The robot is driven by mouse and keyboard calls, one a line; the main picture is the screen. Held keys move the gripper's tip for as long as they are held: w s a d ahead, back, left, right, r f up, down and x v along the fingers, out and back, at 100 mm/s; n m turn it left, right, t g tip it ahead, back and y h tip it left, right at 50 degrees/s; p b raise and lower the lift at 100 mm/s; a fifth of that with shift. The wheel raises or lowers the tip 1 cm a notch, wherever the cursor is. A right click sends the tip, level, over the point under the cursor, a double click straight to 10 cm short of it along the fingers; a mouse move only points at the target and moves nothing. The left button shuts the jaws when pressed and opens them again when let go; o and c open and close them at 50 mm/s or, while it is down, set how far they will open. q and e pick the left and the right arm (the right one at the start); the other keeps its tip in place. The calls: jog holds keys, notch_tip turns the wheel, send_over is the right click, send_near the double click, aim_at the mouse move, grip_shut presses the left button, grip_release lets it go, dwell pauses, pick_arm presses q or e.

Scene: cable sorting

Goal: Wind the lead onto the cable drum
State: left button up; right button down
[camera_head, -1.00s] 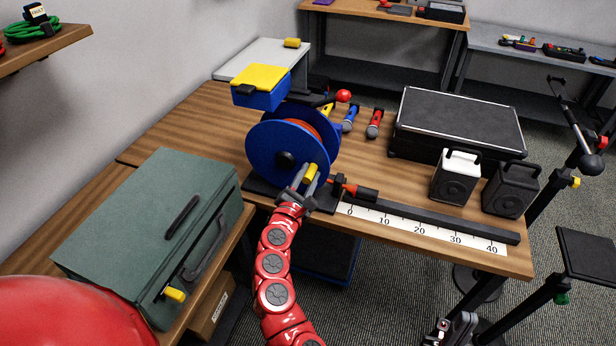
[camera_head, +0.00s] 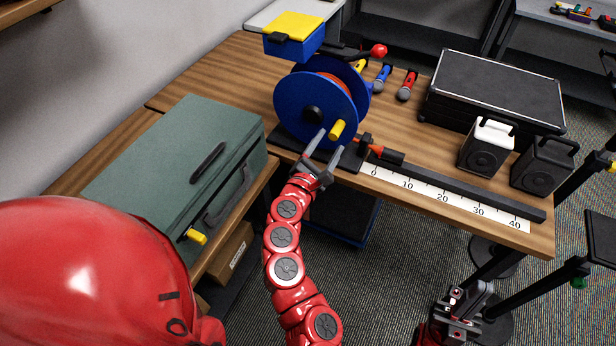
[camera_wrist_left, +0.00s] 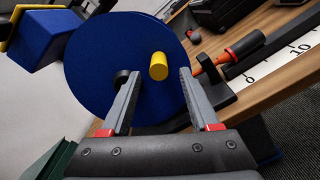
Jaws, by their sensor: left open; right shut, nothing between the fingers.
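The blue cable drum (camera_head: 292,104) stands on a black base at the table's left front. Orange lead (camera_head: 341,76) shows between its flanges. A yellow crank knob (camera_head: 337,129) sticks out from the near flange. The lead's black plug with an orange end (camera_head: 387,154) lies beside the base, near the scale's zero. My left gripper (camera_head: 331,143) is open in front of the drum, its fingers pointing at the flange. In the left wrist view the yellow knob (camera_wrist_left: 159,66) appears between and beyond the open fingers, not gripped. My right gripper (camera_head: 457,297) is shut and empty, low at the right.
A white scale strip (camera_head: 450,198) and black rail (camera_head: 465,187) run along the front edge. A blue box with yellow lid (camera_head: 293,37) is behind the drum. A green case (camera_head: 170,160) is left. Microphones (camera_head: 406,86), speakers (camera_head: 487,148) and a black case (camera_head: 495,90) stand right.

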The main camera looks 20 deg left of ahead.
pick_arm(q)
jog(key=s+p, duration=0.5)
jog(key=s, duration=0.7)
jog(key=shift+a, duration=0.25)
jog(key=shift+s, duration=0.1)
